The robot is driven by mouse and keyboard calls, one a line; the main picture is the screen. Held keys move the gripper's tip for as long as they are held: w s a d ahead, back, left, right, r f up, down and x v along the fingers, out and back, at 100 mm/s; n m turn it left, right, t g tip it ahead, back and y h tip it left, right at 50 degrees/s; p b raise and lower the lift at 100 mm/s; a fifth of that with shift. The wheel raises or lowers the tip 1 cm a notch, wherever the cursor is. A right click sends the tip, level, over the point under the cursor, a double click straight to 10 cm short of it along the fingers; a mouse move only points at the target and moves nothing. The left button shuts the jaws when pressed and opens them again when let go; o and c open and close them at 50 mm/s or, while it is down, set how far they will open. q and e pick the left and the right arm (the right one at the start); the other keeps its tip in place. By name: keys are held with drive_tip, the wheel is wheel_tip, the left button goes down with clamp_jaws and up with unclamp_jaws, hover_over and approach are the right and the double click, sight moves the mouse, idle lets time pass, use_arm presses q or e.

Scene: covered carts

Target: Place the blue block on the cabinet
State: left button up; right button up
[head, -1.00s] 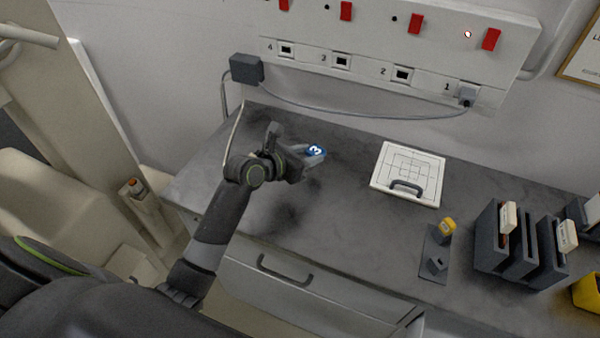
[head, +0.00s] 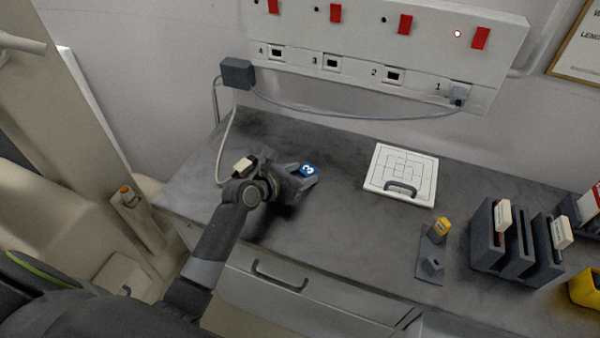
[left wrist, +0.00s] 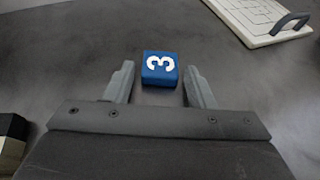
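The blue block (head: 307,170) has a white 3 on its upper face. It appears to rest on the grey worktop of the cabinet (head: 335,215). My left gripper (head: 299,175) is low over the worktop, its fingers pointing right in the head view. In the left wrist view, the blue block (left wrist: 160,68) sits between the fingertips of my left gripper (left wrist: 160,73), with a narrow gap on each side. The fingers are open. My right gripper is not in view.
A white board (head: 402,174) with a dark handle lies to the right. Beyond are a grey holder with a yellow piece (head: 439,229) and dark slotted racks (head: 518,240). A cream-topped piece (head: 243,165) stands behind my wrist. A cable hangs along the back.

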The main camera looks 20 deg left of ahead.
use_arm(q)
drive_tip(key=shift+o, duration=0.5)
drive_tip(key=shift+r, duration=0.2)
drive_tip(key=v, duration=1.2)
drive_tip(key=shift+f+p, duration=0.1)
drive_tip(key=shift+p, duration=0.3)
